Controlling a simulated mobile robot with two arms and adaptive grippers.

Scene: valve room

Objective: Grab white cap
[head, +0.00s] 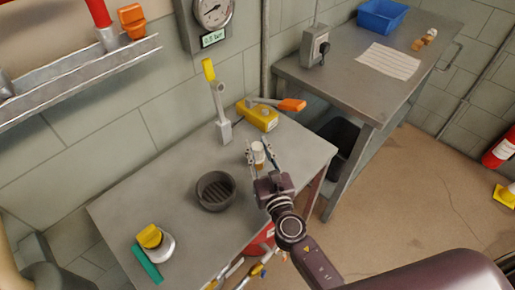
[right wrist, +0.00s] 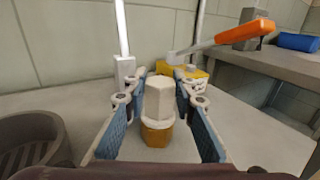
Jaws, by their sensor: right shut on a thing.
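The white cap (head: 258,146) is a small faceted white piece on top of a tan hexagonal base, standing upright on the grey metal table (head: 185,185). In the right wrist view the white cap (right wrist: 158,98) is centred, with the tan base (right wrist: 156,136) below it. My right gripper (head: 260,153) is shut on the cap, with one blue-padded finger on each side; the fingers also show in the wrist view (right wrist: 160,85). The exact contact is hard to see. My left gripper is not in view.
A dark round bowl (head: 215,191) stands left of the cap. Behind are a grey valve with a yellow handle (head: 220,110) and a yellow valve body (head: 258,117) with an orange lever. A second bench (head: 345,90) stands right.

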